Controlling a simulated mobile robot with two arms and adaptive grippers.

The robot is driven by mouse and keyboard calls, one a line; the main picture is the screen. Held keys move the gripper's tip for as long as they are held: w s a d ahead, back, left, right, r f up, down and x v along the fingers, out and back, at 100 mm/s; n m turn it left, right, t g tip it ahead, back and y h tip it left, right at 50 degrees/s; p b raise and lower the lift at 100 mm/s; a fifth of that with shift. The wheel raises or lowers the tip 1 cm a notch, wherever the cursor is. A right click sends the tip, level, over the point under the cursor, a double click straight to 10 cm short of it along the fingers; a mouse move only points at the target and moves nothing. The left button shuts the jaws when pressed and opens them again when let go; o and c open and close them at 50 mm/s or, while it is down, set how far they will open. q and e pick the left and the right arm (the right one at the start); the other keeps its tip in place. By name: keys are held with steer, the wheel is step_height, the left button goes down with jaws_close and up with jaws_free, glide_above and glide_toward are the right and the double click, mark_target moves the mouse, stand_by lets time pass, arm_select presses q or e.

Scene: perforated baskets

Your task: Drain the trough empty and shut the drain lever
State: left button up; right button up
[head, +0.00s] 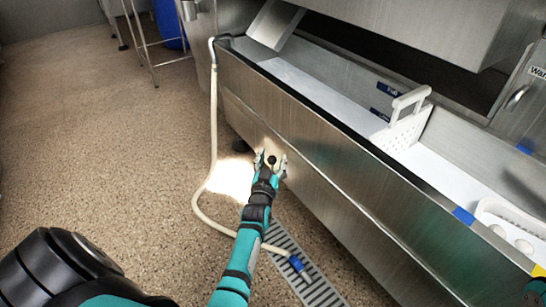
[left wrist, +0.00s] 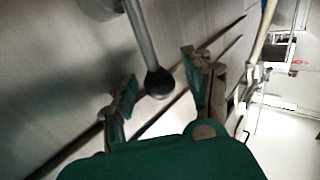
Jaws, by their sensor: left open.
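The long stainless steel trough (head: 300,135) runs diagonally across the head view. Its inside shows a flat white surface (head: 310,88), and I cannot tell its depth. Blue labels sit on its inner back wall, one reading "Full" (head: 388,89). The drain lever is a grey rod (left wrist: 140,40) with a black ball knob (left wrist: 158,83), near the trough's front wall. My left gripper (head: 271,163) is open, with its fingers on either side of the knob in the left wrist view (left wrist: 160,92). A gap shows between the knob and each finger.
A white perforated basket (head: 402,128) with a handle stands in the trough. A white tray (head: 505,220) with pale round items is at the right. A cream hose (head: 214,130) hangs down to the floor, its blue end (head: 295,263) over a floor grating (head: 315,283). Open floor lies left.

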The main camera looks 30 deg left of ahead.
arm_select(q)
steer(key=c, duration=0.6)
jaws_close()
